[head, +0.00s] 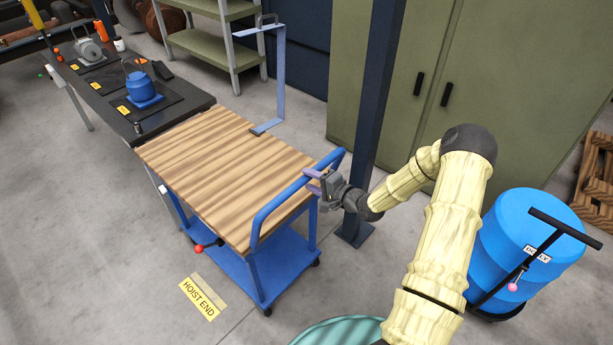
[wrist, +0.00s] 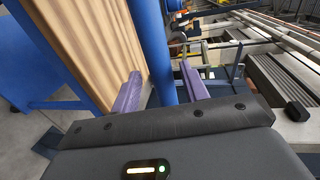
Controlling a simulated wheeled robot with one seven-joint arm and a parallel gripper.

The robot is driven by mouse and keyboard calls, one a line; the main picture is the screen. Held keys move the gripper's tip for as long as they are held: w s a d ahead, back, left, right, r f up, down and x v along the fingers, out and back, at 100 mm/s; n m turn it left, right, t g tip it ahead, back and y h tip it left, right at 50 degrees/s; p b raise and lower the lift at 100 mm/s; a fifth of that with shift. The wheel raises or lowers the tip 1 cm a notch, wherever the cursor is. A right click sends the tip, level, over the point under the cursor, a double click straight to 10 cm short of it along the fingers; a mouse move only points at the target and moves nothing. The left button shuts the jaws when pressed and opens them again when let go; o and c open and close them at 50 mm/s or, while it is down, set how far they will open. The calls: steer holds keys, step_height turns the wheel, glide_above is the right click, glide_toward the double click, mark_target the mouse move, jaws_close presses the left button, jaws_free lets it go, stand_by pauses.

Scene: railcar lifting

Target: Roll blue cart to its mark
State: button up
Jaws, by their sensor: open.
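The blue cart (head: 279,262) has a wooden top (head: 222,178), a blue lower shelf and a raised blue push handle on its right side. It stands against the end of a dark bench. My gripper (head: 314,181) is at this handle with its jaws open. In the wrist view the purple fingers (wrist: 161,88) lie on either side of a blue handle bar (wrist: 156,45); firm contact cannot be told. A yellow floor label reading "HOIST END" (head: 198,298), with a tan strip, lies in front of the cart. A red knob (head: 199,248) sits low on the cart's near side.
The dark bench (head: 189,103) holds a blue hoist (head: 141,86) and a grey one (head: 88,49). A dark blue post (head: 372,120) stands just beyond the handle. A blue drum (head: 527,240) on a dolly is at right. Open floor lies in front and left.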

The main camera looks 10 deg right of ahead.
steer(key=shift+x, duration=1.2)
steer(key=shift+c, duration=0.3)
jaws_close()
steer(key=shift+d, duration=0.1)
steer(key=shift+d, duration=0.1)
